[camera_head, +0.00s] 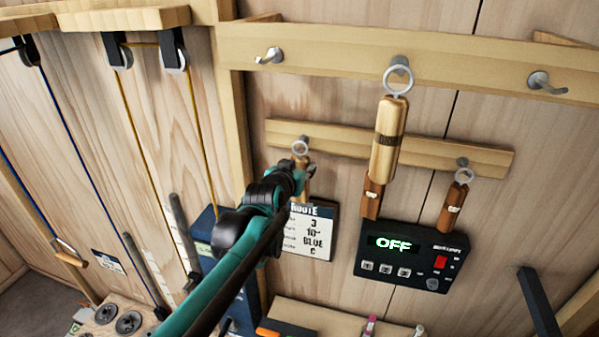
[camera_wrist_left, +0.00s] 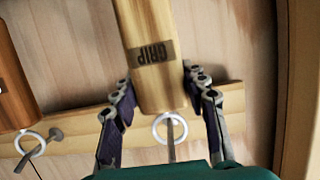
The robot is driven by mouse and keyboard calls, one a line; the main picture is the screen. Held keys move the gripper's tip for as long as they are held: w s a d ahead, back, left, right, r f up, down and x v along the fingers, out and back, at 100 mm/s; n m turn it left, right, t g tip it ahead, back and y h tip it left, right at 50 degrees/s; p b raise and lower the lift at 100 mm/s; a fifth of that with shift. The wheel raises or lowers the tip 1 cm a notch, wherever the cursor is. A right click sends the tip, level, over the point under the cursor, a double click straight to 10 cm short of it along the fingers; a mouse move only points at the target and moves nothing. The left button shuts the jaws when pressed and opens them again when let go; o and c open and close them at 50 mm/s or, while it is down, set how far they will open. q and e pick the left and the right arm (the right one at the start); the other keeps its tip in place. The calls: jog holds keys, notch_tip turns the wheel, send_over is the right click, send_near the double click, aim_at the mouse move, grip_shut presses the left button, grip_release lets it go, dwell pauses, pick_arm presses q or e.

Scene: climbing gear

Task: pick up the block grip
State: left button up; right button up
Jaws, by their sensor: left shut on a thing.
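The block grip (camera_wrist_left: 162,85) is a pale wooden block with a dark GRIP label, upside down in the left wrist view. Its metal ring (camera_wrist_left: 170,128) is at a peg on the lower rail. My left gripper (camera_wrist_left: 158,75) has a finger on each side of the block and is shut on it. In the head view my left gripper (camera_head: 297,178) is at the lower rail's left peg and hides most of the block; the ring (camera_head: 300,147) shows above it. My right gripper is in neither view.
A larger pale block (camera_head: 388,140) hangs from the upper rail (camera_head: 330,55). Brown pieces (camera_head: 371,198) (camera_head: 454,207) hang to the right along the lower rail (camera_head: 425,152). A route card (camera_head: 310,232) and a black box reading OFF (camera_head: 413,257) are below.

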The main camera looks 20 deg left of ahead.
pick_arm(q)
jog(key=shift+r, duration=0.4)
jog(key=s+b, duration=0.2)
jog(key=s, duration=1.6)
jog(key=shift+b, duration=0.35)
jog(key=shift+r, duration=0.1)
